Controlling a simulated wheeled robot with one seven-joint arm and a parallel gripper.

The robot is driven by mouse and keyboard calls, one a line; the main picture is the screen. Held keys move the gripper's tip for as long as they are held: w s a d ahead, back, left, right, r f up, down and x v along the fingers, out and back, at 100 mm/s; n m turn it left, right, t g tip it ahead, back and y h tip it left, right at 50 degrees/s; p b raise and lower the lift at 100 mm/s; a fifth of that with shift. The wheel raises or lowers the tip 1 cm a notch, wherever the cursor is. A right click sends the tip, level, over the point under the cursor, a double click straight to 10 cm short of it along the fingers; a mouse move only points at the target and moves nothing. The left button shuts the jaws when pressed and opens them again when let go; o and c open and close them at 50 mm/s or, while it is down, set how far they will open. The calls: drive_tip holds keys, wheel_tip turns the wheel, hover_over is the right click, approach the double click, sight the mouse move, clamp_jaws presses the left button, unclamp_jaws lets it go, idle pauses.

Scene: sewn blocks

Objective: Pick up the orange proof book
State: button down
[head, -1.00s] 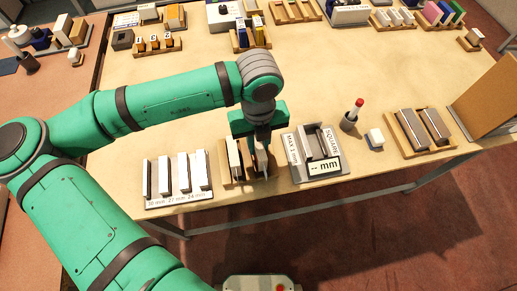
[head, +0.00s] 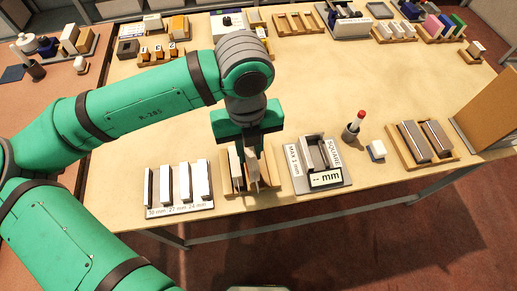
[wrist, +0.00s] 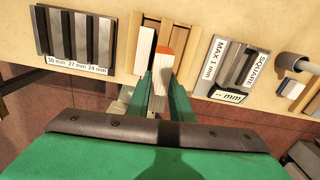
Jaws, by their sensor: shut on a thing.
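The orange proof book (wrist: 164,52) shows in the wrist view as a pale slim block with an orange end. My gripper (wrist: 160,98) is shut on it, with one green finger on each side. In the head view my gripper (head: 249,155) points down over a wooden tray (head: 229,184) near the table's front edge. The book's pale lower part (head: 254,186) shows below the fingers there. A second pale block (head: 236,165) stands in the tray just left of it. I cannot tell whether the held book touches the tray.
A rack of several slim blocks marked in mm (head: 180,211) stands to the left. A grey gauge labelled SQUARE (head: 331,180) stands close on the right. Beyond it are a red-tipped holder (head: 352,130), a white block (head: 377,149) and a tray with two grey bars (head: 450,155). The table's middle is clear.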

drive_tip(key=s+a+r, duration=0.5)
drive_tip(key=s+a, duration=0.1)
drive_tip(key=s, duration=0.1)
drive_tip(key=shift+s, duration=0.35)
drive_tip(key=shift+a, duration=0.1)
